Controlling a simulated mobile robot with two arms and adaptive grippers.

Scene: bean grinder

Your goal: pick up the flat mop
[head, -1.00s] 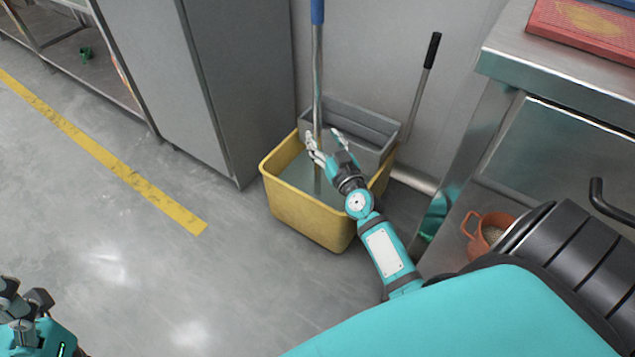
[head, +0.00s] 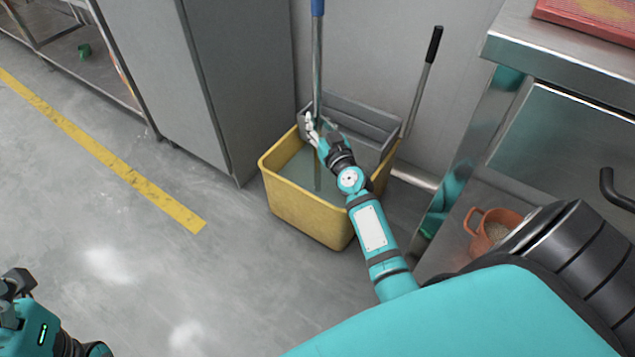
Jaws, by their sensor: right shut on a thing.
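The flat mop (head: 317,65) stands nearly upright in the yellow bucket (head: 305,212), with a metal pole and a blue upper grip. Its lower end goes down into the greyish water, and its head cannot be made out. My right gripper (head: 312,125) is shut on the mop's pole just above the bucket's rim. My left gripper (head: 14,284) is partly in view at the lower left, away from the mop; its fingers are too cut off to tell open from shut.
A grey wringer (head: 355,120) with a black-handled lever (head: 434,45) is at the bucket's back. A grey cabinet (head: 160,75) stands left, a steel table (head: 560,60) right. An orange pot (head: 490,228) sits on its lower shelf. The floor at left is clear.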

